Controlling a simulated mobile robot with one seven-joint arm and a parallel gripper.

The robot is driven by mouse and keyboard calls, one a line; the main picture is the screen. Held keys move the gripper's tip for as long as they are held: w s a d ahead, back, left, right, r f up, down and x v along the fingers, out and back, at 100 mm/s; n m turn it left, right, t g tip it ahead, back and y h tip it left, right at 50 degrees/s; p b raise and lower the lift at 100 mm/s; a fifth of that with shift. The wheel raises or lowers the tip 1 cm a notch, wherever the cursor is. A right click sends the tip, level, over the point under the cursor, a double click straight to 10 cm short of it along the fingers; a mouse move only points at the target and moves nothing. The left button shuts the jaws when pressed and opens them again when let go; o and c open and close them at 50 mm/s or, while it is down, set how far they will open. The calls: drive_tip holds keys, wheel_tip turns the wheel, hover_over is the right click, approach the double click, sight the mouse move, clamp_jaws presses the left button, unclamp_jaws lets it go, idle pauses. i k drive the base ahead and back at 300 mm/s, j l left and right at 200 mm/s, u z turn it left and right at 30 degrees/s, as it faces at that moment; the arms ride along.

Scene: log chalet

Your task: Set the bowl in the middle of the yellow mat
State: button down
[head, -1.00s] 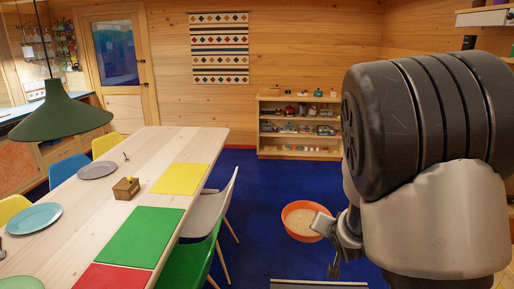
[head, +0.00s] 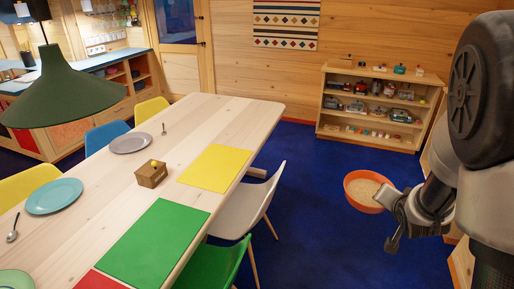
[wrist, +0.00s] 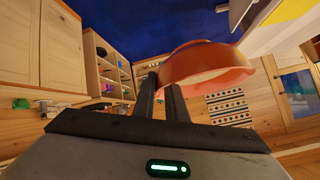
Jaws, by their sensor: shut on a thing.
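The orange bowl (head: 363,191) has pale, grainy contents and hangs in the air over the blue floor, right of the table. My gripper (head: 392,203) is shut on the bowl's right rim. The wrist view shows both fingers (wrist: 160,95) at the bowl's edge (wrist: 207,62). The yellow mat (head: 217,168) lies flat on the wooden table near its far right edge, with nothing on it. The bowl is well to the right of the mat and apart from the table.
A white chair (head: 248,206) and a green chair (head: 217,263) stand along the table's right side. A small wooden box (head: 151,176) sits left of the mat, with a grey plate (head: 131,143) beyond. A green lamp (head: 62,92) hangs over the table's left. A shelf (head: 370,112) stands behind.

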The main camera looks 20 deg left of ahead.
sight(217, 165)
drive_tip(key=i, duration=2.7)
drive_tip(key=i+u, duration=0.1)
drive_tip(key=u, duration=0.3)
drive_tip(key=i+u, duration=0.1)
drive_tip(key=u, duration=0.3)
drive_tip(key=i+l+u, duration=0.1)
drive_tip(key=u, duration=3.3)
drive_tip(key=l+u, duration=0.15)
drive_tip(key=l, duration=0.6)
